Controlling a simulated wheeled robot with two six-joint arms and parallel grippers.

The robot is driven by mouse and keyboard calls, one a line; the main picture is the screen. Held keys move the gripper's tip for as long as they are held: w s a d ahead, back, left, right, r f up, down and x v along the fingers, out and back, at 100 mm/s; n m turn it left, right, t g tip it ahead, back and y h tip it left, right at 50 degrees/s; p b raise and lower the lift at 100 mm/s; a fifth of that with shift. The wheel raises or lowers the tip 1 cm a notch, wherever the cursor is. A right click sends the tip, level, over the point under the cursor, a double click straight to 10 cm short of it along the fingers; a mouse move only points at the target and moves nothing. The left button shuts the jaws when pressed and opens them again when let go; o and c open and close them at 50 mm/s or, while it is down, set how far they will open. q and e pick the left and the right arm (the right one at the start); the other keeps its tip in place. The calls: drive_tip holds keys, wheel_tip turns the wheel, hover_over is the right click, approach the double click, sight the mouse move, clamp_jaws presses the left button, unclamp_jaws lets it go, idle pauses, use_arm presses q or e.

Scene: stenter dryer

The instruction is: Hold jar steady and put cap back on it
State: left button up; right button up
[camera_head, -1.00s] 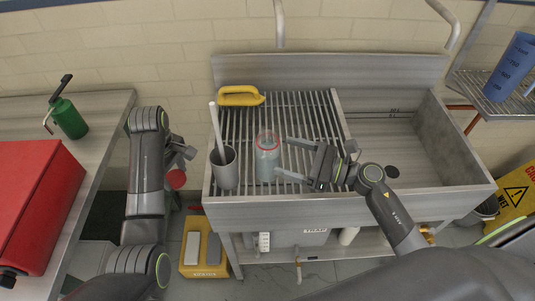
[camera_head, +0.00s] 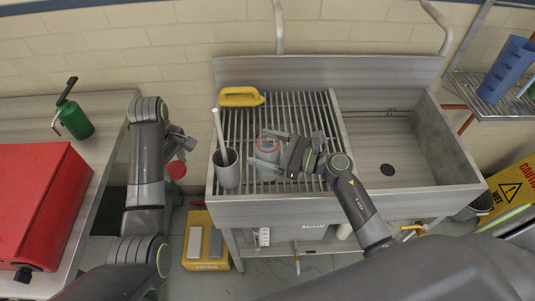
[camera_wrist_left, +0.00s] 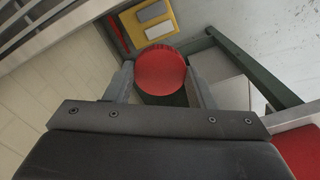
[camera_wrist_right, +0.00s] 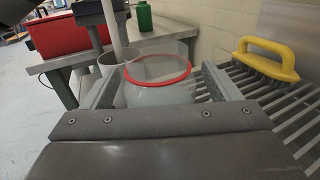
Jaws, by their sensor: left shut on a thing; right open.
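The clear jar with a red ring at its neck (camera_head: 268,158) stands upright on the slatted drainboard of the sink. It also shows in the right wrist view (camera_wrist_right: 158,82). My right gripper (camera_head: 268,153) is open, with its fingers on either side of the jar; whether they touch it I cannot tell. The red cap (camera_wrist_left: 161,70) is between the fingers of my left gripper (camera_wrist_left: 160,85), which is shut on it. In the head view the cap (camera_head: 176,171) is left of the sink, beyond its left edge and away from the jar.
A grey cup (camera_head: 226,170) with a white rod stands left of the jar. A yellow-handled brush (camera_head: 241,97) lies behind. The empty basin (camera_head: 400,150) is to the right. A red box (camera_head: 40,205) and a green bottle (camera_head: 74,119) are on the left bench.

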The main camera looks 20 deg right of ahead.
use_arm(q)
drive_tip(key=shift+r, duration=0.25)
use_arm(e)
drive_tip(key=shift+w+a+f, duration=0.1)
drive_tip(key=shift+w+a, duration=0.3)
drive_tip(key=shift+a, duration=0.15)
drive_tip(key=c, duration=1.3)
drive_tip(key=shift+r, duration=0.2)
wheel_tip(320, 180, up, 18)
drive_tip(key=shift+f, duration=0.1)
